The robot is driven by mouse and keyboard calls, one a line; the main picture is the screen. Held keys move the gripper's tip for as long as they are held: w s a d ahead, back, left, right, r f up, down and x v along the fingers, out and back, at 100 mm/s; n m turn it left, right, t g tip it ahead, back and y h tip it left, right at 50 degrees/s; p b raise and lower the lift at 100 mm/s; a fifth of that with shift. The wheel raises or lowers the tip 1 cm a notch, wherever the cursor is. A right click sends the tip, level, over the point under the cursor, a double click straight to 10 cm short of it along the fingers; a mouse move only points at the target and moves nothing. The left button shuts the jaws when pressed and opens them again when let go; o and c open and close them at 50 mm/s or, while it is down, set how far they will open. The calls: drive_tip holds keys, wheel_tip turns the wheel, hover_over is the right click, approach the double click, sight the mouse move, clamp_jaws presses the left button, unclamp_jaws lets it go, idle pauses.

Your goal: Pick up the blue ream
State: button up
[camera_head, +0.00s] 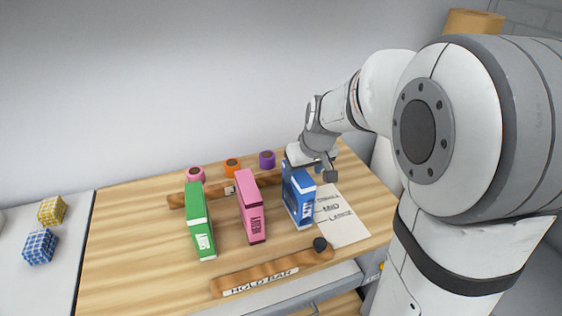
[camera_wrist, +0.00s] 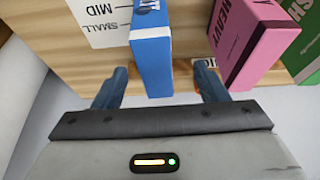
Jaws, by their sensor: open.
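The blue ream (camera_head: 299,195) stands upright on the wooden table, at the right of a row of three reams. In the wrist view the blue ream (camera_wrist: 152,60) lies between the two fingers of my gripper (camera_wrist: 163,85), with a gap visible on each side. My gripper (camera_head: 318,165) is open at the ream's upper back end in the head view. Its fingers are partly hidden there. The pink ream (camera_head: 251,208) stands to the left of the blue one, and the green ream (camera_head: 199,222) stands further left.
A wooden bar labelled "HOLD BAR" (camera_head: 270,272) with a dark knob lies along the front. A size card (camera_head: 342,218) lies right of the blue ream. Pink (camera_head: 196,174), orange (camera_head: 232,165) and purple (camera_head: 267,160) round items stand behind. Patterned cubes (camera_head: 40,247) sit on the left surface.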

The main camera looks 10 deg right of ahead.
sight(297, 194)
drive_tip(key=shift+w+d+f, duration=0.1)
drive_tip(key=shift+w+f, duration=0.15)
drive_tip(key=shift+w, duration=0.25)
drive_tip(key=shift+w+f, duration=0.25)
drive_tip(key=shift+w, duration=0.25)
drive_tip(key=x, duration=0.7)
drive_tip(key=shift+w+f+p, duration=0.1)
drive_tip(key=shift+f+p, duration=0.1)
drive_tip(key=shift+p, duration=0.1)
drive_tip(key=shift+d, duration=0.1)
drive_tip(key=shift+f+b, duration=0.25)
drive_tip(key=shift+b, duration=0.2)
drive_tip(key=shift+c, duration=0.5)
clamp_jaws()
drive_tip(key=shift+r, duration=0.1)
